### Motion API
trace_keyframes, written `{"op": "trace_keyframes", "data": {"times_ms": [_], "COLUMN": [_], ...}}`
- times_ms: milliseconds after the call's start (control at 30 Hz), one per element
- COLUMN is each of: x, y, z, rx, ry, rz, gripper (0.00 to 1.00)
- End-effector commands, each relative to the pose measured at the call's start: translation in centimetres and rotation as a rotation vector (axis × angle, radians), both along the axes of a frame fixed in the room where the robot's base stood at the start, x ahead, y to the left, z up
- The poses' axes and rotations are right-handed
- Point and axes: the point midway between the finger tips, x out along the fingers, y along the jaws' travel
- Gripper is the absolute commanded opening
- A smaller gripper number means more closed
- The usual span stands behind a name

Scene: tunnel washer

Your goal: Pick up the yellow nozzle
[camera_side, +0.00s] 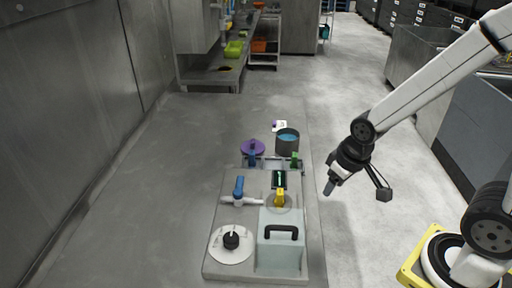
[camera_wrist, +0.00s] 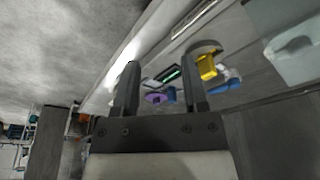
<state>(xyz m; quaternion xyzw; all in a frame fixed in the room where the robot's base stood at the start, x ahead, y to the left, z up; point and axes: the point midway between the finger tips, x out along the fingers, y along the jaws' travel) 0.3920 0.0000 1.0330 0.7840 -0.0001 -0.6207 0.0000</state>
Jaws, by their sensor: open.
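The yellow nozzle (camera_side: 280,195) stands upright on the grey panel, just behind the pale box with a black handle. It also shows in the wrist view (camera_wrist: 207,67), beyond the right finger and a little to its right. My gripper (camera_side: 329,188) hangs in the air to the right of the panel in the side view, apart from the nozzle. In the wrist view my gripper (camera_wrist: 163,82) has its two fingers spread with nothing between them up close.
Around the nozzle are a blue valve (camera_side: 239,187), a green-lit display (camera_side: 279,179), the pale box (camera_side: 281,256) and a white disc with a black knob (camera_side: 231,243). A purple disc (camera_side: 253,147) and a grey pot (camera_side: 287,141) stand behind. The counter's left side is clear.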

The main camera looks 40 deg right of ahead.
Motion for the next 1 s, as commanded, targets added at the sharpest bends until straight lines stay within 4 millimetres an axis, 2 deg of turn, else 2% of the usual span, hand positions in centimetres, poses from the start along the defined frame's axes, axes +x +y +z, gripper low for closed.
{"op": "trace_keyframes", "data": {"times_ms": [200,233,300,733,867,1000], "x": [0.0,0.0,0.0,0.5,1.8,4.0], "y": [0.0,0.0,0.0,0.2,0.9,2.1], "z": [0.0,0.0,0.0,0.1,0.2,0.3], "rx": [0.0,0.0,0.0,-0.005,-0.019,-0.041], "ry": [0.0,0.0,0.0,0.008,0.033,0.076], "rz": [0.0,0.0,0.0,0.032,0.115,0.264], "gripper": [0.56,0.59,0.79,0.79,0.79,0.79]}}
